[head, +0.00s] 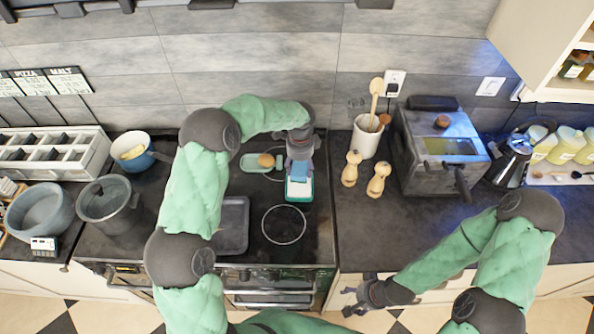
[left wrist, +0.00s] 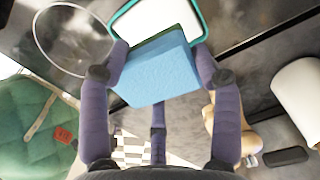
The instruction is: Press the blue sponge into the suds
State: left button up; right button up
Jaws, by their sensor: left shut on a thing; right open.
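The blue sponge (head: 299,170) is in my left gripper (head: 299,152), at the back of the counter in the head view. In the left wrist view the sponge (left wrist: 158,72) is a thick block between the fingers of the same gripper (left wrist: 160,75). A teal-rimmed tray with white suds (head: 299,190) lies just in front of the sponge; its rim also shows in the left wrist view (left wrist: 203,22). The sponge overlaps part of the tray; I cannot tell whether they touch. My right gripper (head: 362,296) is open and empty, low in front of the counter.
A green oval dish (head: 249,163) with a round tan thing is left of the suds tray. A dark baking tray (head: 233,222) lies on the stove top. A white utensil crock (head: 364,140) and two wooden mills (head: 378,180) stand to the right.

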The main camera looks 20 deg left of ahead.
aim_at(300, 176)
pick_arm(q)
jog(key=shift+w+a+f, duration=0.1)
jog(key=shift+w+f, duration=0.2)
jog(key=shift+f, duration=0.1)
jog(key=shift+f+b, duration=1.75)
jog(key=shift+f, duration=1.1)
jog(key=shift+s+f+b, duration=0.1)
jog(key=shift+f+b, duration=0.3)
jog(key=shift+f, duration=0.2)
jog(key=shift+r, duration=0.15)
jog(key=shift+r+p, duration=2.2)
jog(key=shift+r, duration=1.25)
